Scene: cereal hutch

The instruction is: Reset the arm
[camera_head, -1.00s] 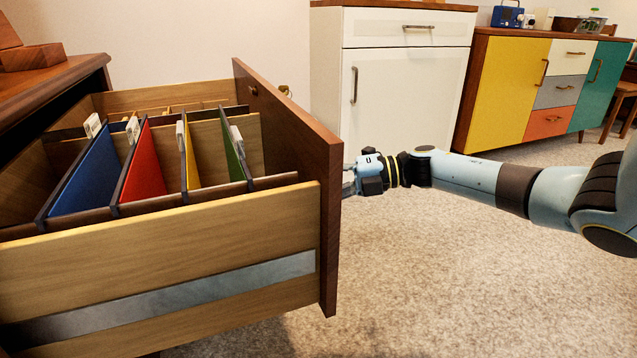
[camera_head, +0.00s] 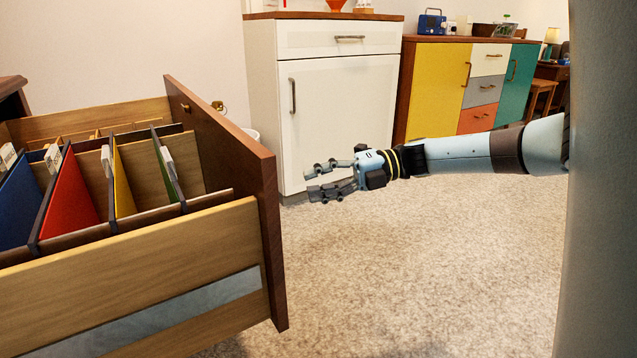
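My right gripper (camera_head: 312,182) is in the middle of the head view, at the end of my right arm (camera_head: 460,155), which comes in from the right and lies nearly level. Its two fingers point left and are spread apart, with nothing between them. The gripper is to the right of the pulled-out drawer's brown front (camera_head: 228,180), with a visible gap between them. My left gripper is not in the view.
The open wooden drawer (camera_head: 150,270) holds blue, red, yellow and green folders (camera_head: 70,205). A white cabinet (camera_head: 350,110) stands behind the gripper. A colourful cabinet (camera_head: 435,90) is farther right. Carpet (camera_head: 420,260) in front is clear. A grey column stands at the right edge.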

